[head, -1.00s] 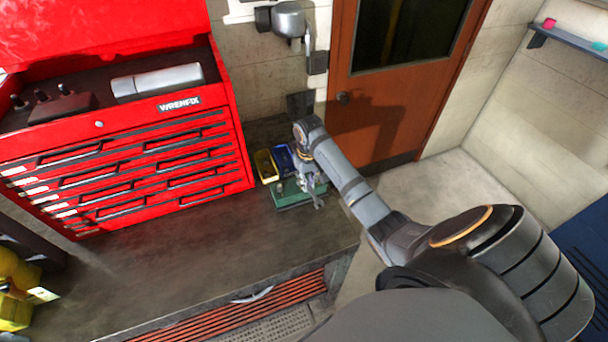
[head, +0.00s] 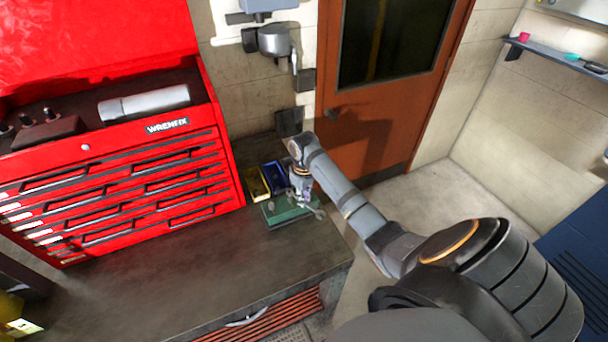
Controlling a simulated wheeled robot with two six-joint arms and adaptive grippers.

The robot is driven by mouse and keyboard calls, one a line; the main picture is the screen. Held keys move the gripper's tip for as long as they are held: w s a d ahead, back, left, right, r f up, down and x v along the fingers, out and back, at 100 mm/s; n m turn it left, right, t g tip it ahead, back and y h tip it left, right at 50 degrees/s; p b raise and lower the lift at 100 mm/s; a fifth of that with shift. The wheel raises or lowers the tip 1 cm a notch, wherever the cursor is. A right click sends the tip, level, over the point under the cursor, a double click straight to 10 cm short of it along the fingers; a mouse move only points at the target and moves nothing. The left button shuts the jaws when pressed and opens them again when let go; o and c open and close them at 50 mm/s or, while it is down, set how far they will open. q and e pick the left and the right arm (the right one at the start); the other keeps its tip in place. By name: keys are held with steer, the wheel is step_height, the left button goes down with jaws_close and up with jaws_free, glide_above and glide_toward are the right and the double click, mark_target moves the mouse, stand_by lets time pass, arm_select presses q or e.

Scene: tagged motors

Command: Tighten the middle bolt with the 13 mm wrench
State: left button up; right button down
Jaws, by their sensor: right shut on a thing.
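My right gripper (head: 303,196) is at the right end of the workbench, pointing down over a green block or plate (head: 275,211). It is shut on a grey wrench (head: 318,211), whose open end sticks out past the green block's right side. Small grey parts show on top of the green block, but they are too small to tell which is the middle bolt. Whether the wrench touches a bolt cannot be told. The wrench's size mark cannot be read. My left gripper is not in view.
A yellow bin (head: 257,183) and a blue bin (head: 274,175) stand just behind the green block. A large red tool chest (head: 120,185) fills the bench's left and back. The bench top (head: 190,270) in front is clear. A brown door (head: 385,110) is behind my right arm.

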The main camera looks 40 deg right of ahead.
steer(key=shift+f, duration=0.8)
steer(key=shift+f, duration=0.2)
steer(key=shift+f, duration=0.5)
steer(key=shift+a+r+m, duration=0.1)
steer(key=shift+a+m, duration=0.1)
steer(key=shift+m, duration=0.1)
steer(key=shift+a+m, duration=0.4)
steer(key=shift+m, duration=0.3)
steer(key=shift+a, duration=0.1)
